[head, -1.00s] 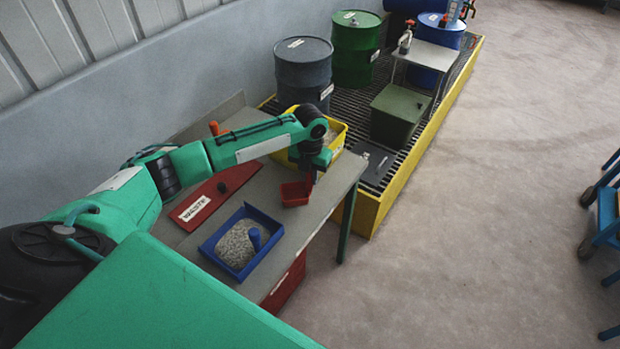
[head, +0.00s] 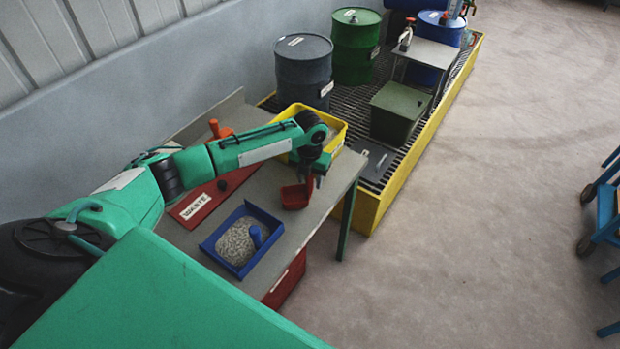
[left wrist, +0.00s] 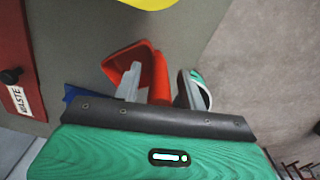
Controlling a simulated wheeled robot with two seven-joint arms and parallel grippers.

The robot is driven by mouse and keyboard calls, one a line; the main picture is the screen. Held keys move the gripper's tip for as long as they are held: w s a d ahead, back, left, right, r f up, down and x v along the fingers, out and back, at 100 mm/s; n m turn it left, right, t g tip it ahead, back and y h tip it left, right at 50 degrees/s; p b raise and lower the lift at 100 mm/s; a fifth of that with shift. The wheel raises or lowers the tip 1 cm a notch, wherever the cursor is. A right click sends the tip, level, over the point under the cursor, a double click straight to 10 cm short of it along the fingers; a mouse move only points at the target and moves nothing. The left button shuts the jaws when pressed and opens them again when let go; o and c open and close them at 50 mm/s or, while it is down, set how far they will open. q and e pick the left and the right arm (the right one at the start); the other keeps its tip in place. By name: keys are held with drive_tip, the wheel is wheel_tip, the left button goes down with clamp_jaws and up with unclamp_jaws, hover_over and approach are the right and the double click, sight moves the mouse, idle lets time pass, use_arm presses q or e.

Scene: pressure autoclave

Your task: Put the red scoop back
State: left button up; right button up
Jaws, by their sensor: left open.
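The red scoop (head: 295,197) is at the right end of the grey table, near its edge. My left gripper (head: 317,179) is right above the scoop's right side, pointing down. In the left wrist view the scoop (left wrist: 128,60) shows just beyond the fingers, and its handle lies between the two open fingers (left wrist: 160,90). I cannot tell whether either finger touches the handle. A yellow bin (head: 336,148) with grey granules stands behind my left forearm, partly hidden by it. My right gripper is not in view.
A red lid marked WASTE (head: 190,215) lies to the left. An orange object (head: 218,130) stands at the back. Drums stand on a yellow-edged grating (head: 395,190) beyond.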

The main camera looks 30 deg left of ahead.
use_arm(q)
wheel_tip(320, 180, up, 11)
drive_tip(key=shift+f+b, duration=0.15)
drive_tip(key=shift+b, duration=1)
drive_tip(key=shift+r, duration=0.7)
